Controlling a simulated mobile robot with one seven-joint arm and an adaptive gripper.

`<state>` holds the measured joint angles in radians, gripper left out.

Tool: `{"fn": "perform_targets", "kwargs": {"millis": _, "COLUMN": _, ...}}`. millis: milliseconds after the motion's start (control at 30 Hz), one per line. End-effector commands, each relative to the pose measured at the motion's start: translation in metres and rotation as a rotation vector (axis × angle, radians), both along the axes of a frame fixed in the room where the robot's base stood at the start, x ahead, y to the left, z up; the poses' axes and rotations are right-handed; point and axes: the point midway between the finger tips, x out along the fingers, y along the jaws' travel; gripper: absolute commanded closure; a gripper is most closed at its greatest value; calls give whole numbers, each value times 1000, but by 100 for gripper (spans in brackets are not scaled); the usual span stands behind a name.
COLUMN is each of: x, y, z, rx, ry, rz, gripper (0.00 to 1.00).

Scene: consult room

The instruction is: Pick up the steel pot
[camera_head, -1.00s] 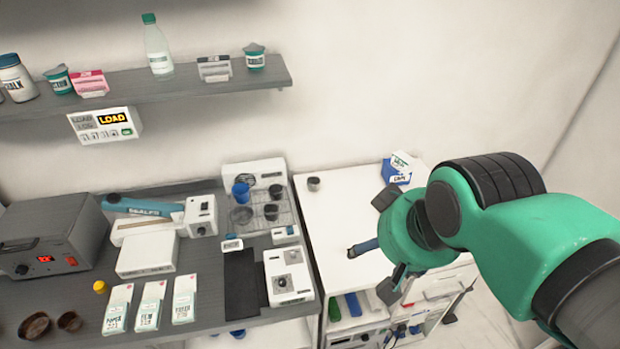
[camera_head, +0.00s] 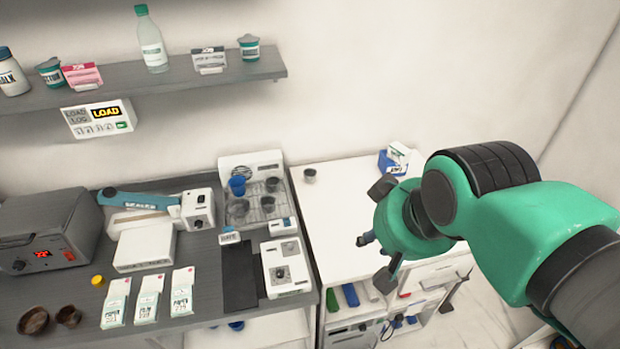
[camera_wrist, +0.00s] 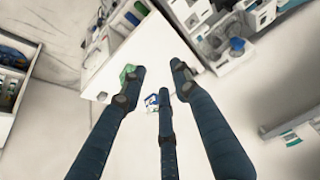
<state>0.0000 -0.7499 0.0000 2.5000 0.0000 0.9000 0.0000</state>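A small grey metal cup, which looks like the steel pot (camera_head: 310,176), stands upright near the back left of the white counter (camera_head: 325,215). My gripper (camera_head: 375,238) is above the counter's right part, to the right of and nearer than the pot, and not touching it. In the wrist view its dark blue fingers (camera_wrist: 160,82) are spread apart with nothing held between them. I cannot make out the pot in the wrist view.
A blue and white box (camera_head: 397,158) stands at the counter's back right, behind my gripper. To the left, a wire rack (camera_head: 262,209) holds a blue cup (camera_head: 237,186) and several dark cups. A grey shelf (camera_head: 190,87) runs above. The counter around the pot is clear.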

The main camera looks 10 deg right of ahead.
Motion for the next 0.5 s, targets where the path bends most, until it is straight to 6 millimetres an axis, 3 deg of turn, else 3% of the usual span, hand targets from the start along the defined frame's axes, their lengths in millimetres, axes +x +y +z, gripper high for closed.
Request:
{"fn": "perform_targets", "kwargs": {"millis": 267, "x": 12, "y": 0, "z": 9, "rx": 4, "ry": 11, "rz": -7, "gripper": 69}}
{"fn": "perform_targets", "kwargs": {"millis": 500, "x": 49, "y": -1, "z": 31, "rx": 15, "ry": 41, "rz": -27, "gripper": 69}}
